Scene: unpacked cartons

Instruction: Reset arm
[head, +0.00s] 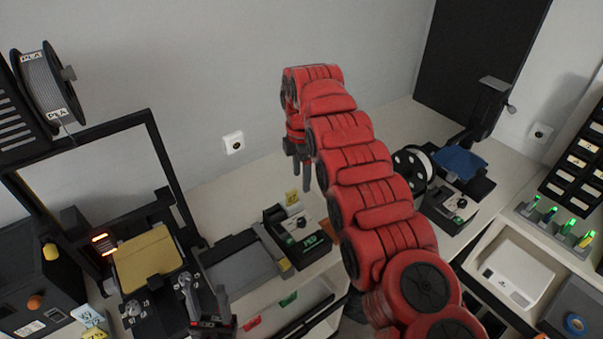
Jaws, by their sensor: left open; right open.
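My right arm (365,180), with red padded covers, rises from the bottom right and bends over at its top. Its gripper (301,176) hangs down in front of the wall and over the back of the bench. Its fingers are slightly apart with nothing seen between them. My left gripper (204,292) is at the bottom, left of the middle, just right of the printer. It points up the picture, its fingers are apart, and it looks empty. Most of my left arm is out of view.
A 3D printer with a yellow bed (147,262) and a grey spool (48,85) stands at left. A small black and green device (297,234) sits mid-bench.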

